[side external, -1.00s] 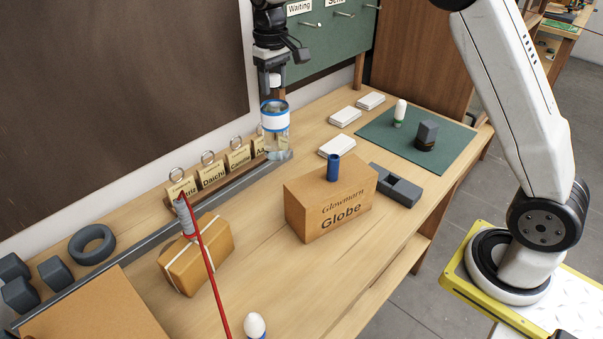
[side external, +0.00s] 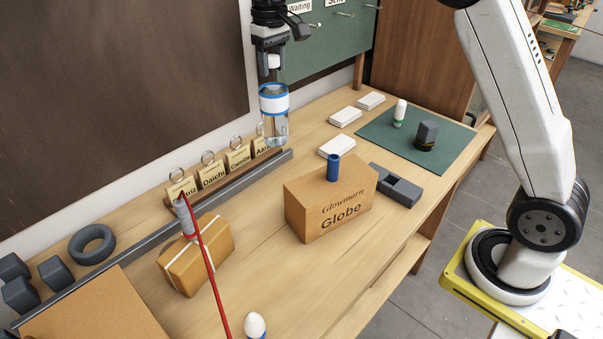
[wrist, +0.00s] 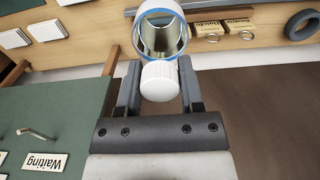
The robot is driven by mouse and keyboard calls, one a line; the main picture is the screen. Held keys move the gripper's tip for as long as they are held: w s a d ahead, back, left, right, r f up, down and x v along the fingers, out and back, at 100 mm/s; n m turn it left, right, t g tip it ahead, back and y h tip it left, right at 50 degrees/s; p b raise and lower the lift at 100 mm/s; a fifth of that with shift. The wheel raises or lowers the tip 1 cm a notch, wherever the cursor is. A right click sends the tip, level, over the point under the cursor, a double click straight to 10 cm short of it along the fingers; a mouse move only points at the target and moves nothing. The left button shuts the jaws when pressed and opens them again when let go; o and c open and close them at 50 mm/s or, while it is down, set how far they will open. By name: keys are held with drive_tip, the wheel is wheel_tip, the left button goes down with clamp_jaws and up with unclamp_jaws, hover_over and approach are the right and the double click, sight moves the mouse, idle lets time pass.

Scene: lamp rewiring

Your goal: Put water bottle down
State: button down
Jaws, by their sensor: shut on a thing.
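The water bottle (side external: 274,128) is clear with a blue-edged white band and hangs upright below my gripper (side external: 273,77) in the side view. My gripper is shut on its white cap end. In the wrist view the white cap (wrist: 160,81) sits between the two fingers of my gripper (wrist: 160,92), with the bottle's body (wrist: 161,37) beyond it. The bottle's base appears just above the grey rail, in front of the name tags; the exact gap is hard to tell.
A row of name tags (side external: 211,173) stands behind the grey rail (side external: 236,185). A Globe box (side external: 330,205) with a blue cylinder (side external: 333,167) stands to the right. Bare tabletop (side external: 262,215) lies left of the box.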

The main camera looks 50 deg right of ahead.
drive_tip(key=shift+r, duration=0.55)
drive_tip(key=shift+s+a+n, duration=0.4)
drive_tip(key=shift+s+a, duration=0.2)
drive_tip(key=shift+a, duration=0.2)
drive_tip(key=s+a+n, duration=0.8)
drive_tip(key=s+a, duration=0.4)
drive_tip(key=s, duration=0.5)
wheel_tip(320, 180, down, 7)
drive_tip(key=shift+w+a+f, duration=0.15)
drive_tip(key=shift+w+a, duration=0.05)
drive_tip(key=shift+w, duration=0.05)
drive_tip(key=shift+f, duration=0.1)
wheel_tip(320, 180, down, 8)
